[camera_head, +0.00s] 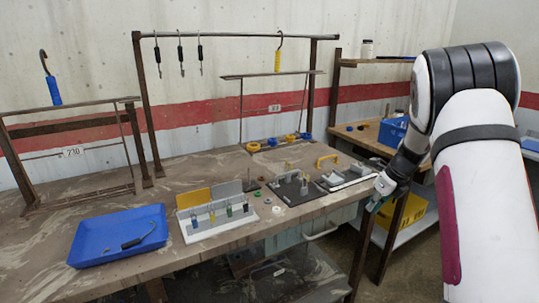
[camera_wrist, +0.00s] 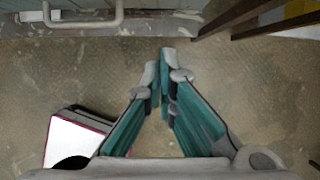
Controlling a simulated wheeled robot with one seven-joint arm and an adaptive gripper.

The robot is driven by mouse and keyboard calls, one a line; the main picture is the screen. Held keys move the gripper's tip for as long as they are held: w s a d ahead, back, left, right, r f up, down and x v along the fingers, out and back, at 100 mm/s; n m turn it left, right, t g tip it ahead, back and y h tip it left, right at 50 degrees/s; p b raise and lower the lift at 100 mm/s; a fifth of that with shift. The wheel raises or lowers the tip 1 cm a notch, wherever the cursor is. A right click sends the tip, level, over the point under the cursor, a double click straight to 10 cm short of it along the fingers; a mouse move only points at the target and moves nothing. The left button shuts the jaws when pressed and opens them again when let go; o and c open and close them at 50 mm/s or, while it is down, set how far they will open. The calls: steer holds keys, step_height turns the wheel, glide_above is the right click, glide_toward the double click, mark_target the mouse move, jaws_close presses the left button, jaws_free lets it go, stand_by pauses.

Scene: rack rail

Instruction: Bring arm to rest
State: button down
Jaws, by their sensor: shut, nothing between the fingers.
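My arm comes in from the right in the head view, bent down at the elbow. My gripper (camera_head: 372,206) hangs just past the right front corner of the workbench (camera_head: 160,180), apart from it. In the wrist view my gripper (camera_wrist: 164,85) points down at the floor (camera_wrist: 270,85). Its teal fingers meet at the tips and hold nothing.
A blue tray (camera_head: 85,245) with a dark hook lies at the bench's left. Hooks hang from the rack rail (camera_head: 235,36). A yellow crate (camera_head: 408,211) stands on a low shelf close behind my gripper.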

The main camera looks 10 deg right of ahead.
steer(key=s+a+r+n+p, duration=0.2)
steer(key=s+a+r+n, duration=0.65)
steer(key=r, duration=0.25)
steer(key=s+a+r+n+p, duration=0.2)
steer(key=s+a+r+n, duration=0.5)
steer(key=s+a+r, duration=0.3)
steer(key=s+a+r+n+p, duration=0.2)
steer(key=s+n, duration=0.6)
steer(key=s, duration=0.4)
steer(key=s+a+r+n+h+p, duration=0.1)
steer(key=s+a+r+n+p, duration=0.1)
steer(key=s+n, duration=0.6)
steer(key=shift+s+a+h, duration=0.2)
steer(key=shift+s+h, duration=0.1)
steer(key=shift+s, duration=1.95)
steer(key=shift+r, duration=0.1)
